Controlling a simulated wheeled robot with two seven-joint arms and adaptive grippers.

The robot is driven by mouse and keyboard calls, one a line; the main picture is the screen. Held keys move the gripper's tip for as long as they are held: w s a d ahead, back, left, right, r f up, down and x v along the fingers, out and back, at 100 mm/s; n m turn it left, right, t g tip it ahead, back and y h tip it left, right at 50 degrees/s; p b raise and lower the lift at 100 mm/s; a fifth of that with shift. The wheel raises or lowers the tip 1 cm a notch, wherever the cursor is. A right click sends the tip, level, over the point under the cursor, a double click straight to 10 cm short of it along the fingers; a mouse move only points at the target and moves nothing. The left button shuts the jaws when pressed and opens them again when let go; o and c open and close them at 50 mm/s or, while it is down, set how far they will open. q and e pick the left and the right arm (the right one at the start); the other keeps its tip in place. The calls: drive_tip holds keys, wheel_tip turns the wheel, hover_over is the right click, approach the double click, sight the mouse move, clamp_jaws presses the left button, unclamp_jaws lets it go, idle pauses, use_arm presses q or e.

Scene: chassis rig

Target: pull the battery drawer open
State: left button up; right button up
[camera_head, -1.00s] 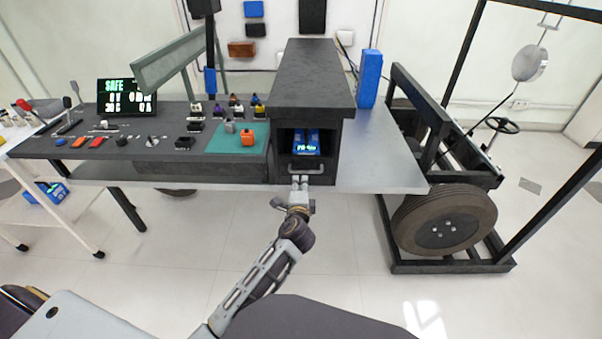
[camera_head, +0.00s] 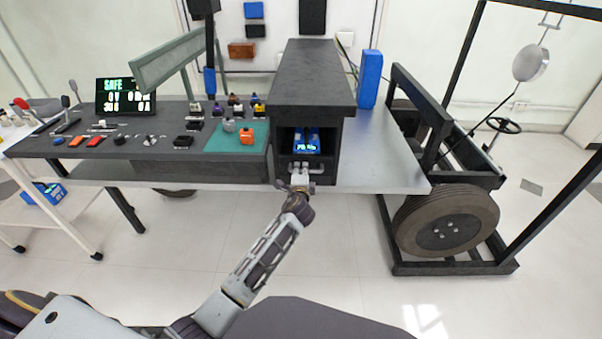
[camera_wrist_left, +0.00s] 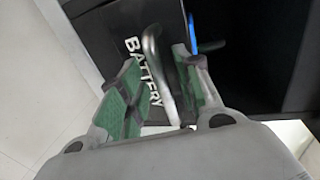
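The battery drawer front (camera_head: 325,181) is in the lower part of the black box, under the bay with a blue-lit unit (camera_head: 306,146). It looks shut. The drawer's silver handle (camera_head: 317,171) is partly hidden by my left gripper (camera_head: 300,170). In the left wrist view, the handle (camera_wrist_left: 161,78) stands between the two green-padded fingers of the left gripper (camera_wrist_left: 155,57). The fingers are apart; a gap shows on the left, and the right finger is close to or touching the handle. The word BATTERY shows on the drawer front (camera_wrist_left: 138,45). My right gripper is out of view.
The black box (camera_head: 312,75) stands on the bench (camera_head: 385,165). Left are a green mat (camera_head: 225,142) with small parts, switches and a SAFE display (camera_head: 126,96). A blue block (camera_head: 370,79) stands right of the box. The floor before the drawer is clear.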

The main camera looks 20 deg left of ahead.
use_arm(q)
drive_tip(key=shift+w+a+f, duration=0.15)
drive_tip(key=shift+w, duration=0.5)
clamp_jaws()
